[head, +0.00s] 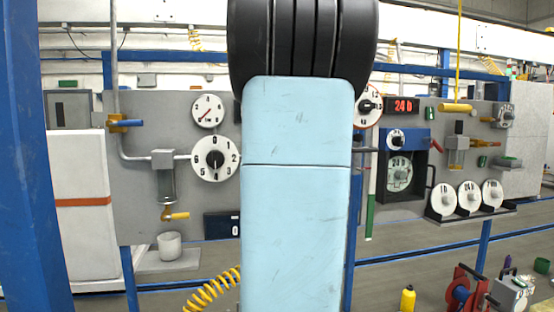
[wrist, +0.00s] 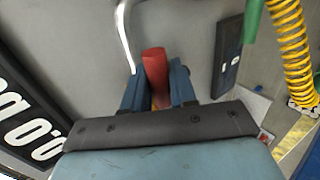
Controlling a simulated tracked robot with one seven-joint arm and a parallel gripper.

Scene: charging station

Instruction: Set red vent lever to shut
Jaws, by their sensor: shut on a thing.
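The red vent lever (wrist: 155,68) shows in the wrist view, sticking up between the two blue fingers of my gripper (wrist: 158,88). My gripper is shut on it, with one finger on each side. The lever's lower part is hidden by the fingers and the dark bar of my wrist. In the head view my own arm covers the middle of the panel, and I make out neither the gripper nor the vent lever there.
In the wrist view a metal pipe (wrist: 126,36) runs close left of the lever, and a yellow coiled hose (wrist: 290,45) hangs at the right. In the head view the grey panel (head: 135,190) carries dials, and a yellow bottle (head: 407,298) stands low at the right.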

